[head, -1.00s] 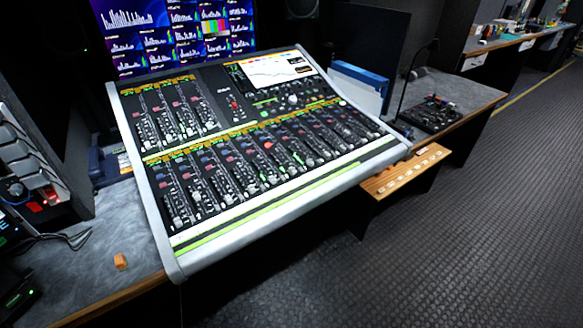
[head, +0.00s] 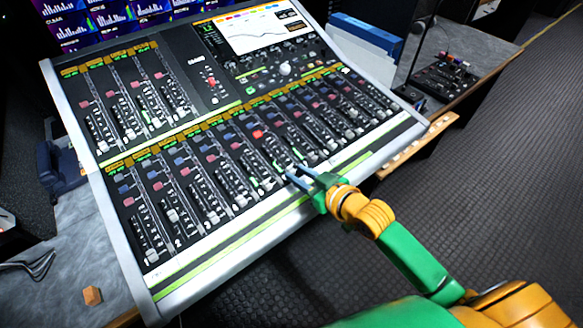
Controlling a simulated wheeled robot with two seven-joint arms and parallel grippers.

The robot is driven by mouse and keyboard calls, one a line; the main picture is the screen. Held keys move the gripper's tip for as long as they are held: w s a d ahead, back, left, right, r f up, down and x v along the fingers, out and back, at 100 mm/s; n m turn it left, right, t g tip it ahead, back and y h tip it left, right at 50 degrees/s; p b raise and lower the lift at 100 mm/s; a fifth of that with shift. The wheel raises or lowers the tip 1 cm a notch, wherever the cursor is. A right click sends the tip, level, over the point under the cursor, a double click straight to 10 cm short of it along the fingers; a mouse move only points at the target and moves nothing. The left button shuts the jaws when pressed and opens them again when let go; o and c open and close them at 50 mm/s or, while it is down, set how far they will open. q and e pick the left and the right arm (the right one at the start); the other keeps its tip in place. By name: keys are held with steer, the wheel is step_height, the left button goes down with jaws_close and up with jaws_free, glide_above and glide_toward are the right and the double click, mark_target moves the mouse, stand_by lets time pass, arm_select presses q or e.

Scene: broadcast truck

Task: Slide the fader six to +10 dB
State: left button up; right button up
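The mixing console (head: 170,305) fills the middle of the head view, with a lower row of faders running up to the right. Fader six appears to be the strip (head: 270,165) just left of my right fingertips, though the strip numbers are too small to read surely. My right gripper (head: 293,171) reaches in from the lower right, its fingertips over the lower part of the fader row. A dark gap shows between its two fingers, so it looks open. Whether a fingertip touches a fader cap cannot be told. My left gripper is out of view.
The console's screen (head: 258,30) and upper fader bank are behind. A small orange block (head: 92,295) lies on the left desk. A blue box (head: 365,38) and a small control panel (head: 443,80) stand on the right. The floor at right is clear.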

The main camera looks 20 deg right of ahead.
mark_target(291, 171)
steer(key=shift+w+f, duration=0.35)
steer(key=shift+w, duration=0.25)
steer(key=shift+w+a+f, duration=0.15)
steer(key=shift+w+a, duration=0.1)
steer(key=shift+w, duration=0.05)
jaws_close()
stand_by(0.8)
